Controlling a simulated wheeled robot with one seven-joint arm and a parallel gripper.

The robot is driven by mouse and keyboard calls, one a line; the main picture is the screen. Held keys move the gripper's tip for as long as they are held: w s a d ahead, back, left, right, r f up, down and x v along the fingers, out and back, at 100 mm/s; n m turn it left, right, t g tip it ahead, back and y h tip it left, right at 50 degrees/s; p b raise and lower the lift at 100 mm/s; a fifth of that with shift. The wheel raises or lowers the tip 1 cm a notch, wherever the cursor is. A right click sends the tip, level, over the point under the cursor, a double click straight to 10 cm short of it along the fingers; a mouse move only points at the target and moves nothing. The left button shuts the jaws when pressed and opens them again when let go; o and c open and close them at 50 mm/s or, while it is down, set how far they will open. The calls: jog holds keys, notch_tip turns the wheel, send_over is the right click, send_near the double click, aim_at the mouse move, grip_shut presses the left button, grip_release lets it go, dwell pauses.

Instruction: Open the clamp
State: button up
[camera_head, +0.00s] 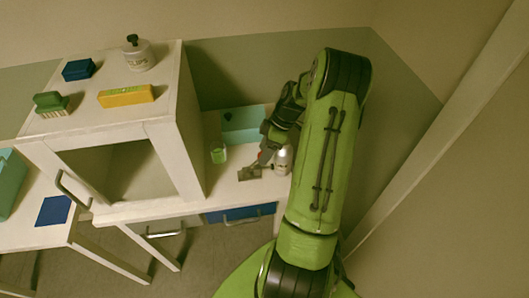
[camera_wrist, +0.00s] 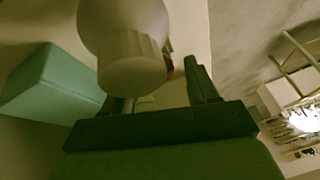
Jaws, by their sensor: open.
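My gripper (camera_head: 264,158) is low over the white side table, beside a small white bottle (camera_head: 283,160). In the wrist view the two dark fingers of my gripper (camera_wrist: 160,90) stand apart. The bottle's pale cap (camera_wrist: 132,62) looms large in front of the left finger and partly hides it. I see no finger closed on the bottle; whether a finger touches it I cannot tell. A small dark grey flat thing (camera_head: 250,173) lies on the table just below my gripper.
A teal box (camera_head: 245,122) stands behind, also in the wrist view (camera_wrist: 55,85). A green jar (camera_head: 218,154) stands left of my gripper. The raised white cabinet (camera_head: 120,115) farther left bears a pump bottle (camera_head: 139,56), a yellow box (camera_head: 126,96), a blue box (camera_head: 78,69) and a green brush (camera_head: 51,103).

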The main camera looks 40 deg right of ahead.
jog(key=shift+a+f, duration=0.15)
jog(key=shift+f, duration=0.25)
grip_shut()
